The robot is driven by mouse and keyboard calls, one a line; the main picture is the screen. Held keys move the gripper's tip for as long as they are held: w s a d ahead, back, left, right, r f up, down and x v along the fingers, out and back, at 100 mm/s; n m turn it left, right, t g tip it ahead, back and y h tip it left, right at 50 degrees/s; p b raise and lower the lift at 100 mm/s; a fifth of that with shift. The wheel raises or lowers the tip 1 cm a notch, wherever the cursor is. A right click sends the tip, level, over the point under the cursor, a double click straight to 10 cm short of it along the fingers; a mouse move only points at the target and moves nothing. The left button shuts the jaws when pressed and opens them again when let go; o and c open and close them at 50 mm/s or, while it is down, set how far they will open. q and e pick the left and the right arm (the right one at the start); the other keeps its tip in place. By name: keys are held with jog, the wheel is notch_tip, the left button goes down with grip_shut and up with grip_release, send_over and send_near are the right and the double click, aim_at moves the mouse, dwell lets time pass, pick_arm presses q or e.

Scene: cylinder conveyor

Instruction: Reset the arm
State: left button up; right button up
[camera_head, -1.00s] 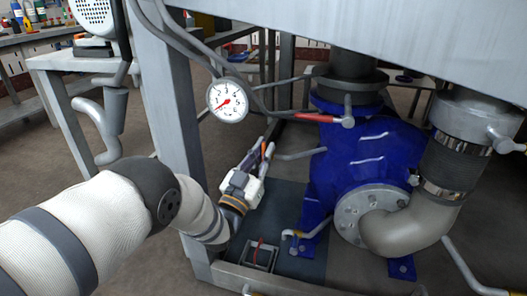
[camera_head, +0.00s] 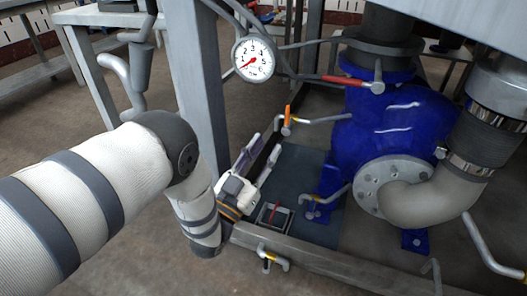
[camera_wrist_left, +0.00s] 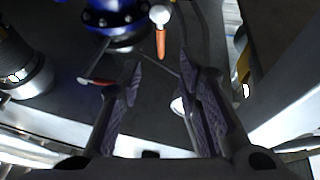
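My left arm reaches in from the left in the head view. My left gripper (camera_head: 264,149) points up and away, just right of the grey frame post. Its two fingers are apart with nothing between them. The left wrist view shows the same open gripper (camera_wrist_left: 160,72) with dark ridged pads. A pipe valve with an orange handle (camera_head: 287,119) stands beyond and right of the fingertips, apart from them. In the left wrist view a lever with an orange-red handle (camera_wrist_left: 160,42) shows beyond the fingers. My right gripper is in neither view.
A blue pump (camera_head: 385,128) with a beige elbow pipe stands at the right. A pressure gauge (camera_head: 254,59) hangs above the gripper. A red-handled lever (camera_head: 345,79) is on the upper pipe. The grey post (camera_head: 201,90) and lower frame rail (camera_head: 320,264) stand close to my arm.

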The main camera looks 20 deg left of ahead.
pick_arm(q)
jog(key=shift+s+a+f, duration=0.1)
jog(key=shift+s+f, duration=0.05)
jog(key=shift+s, duration=0.15)
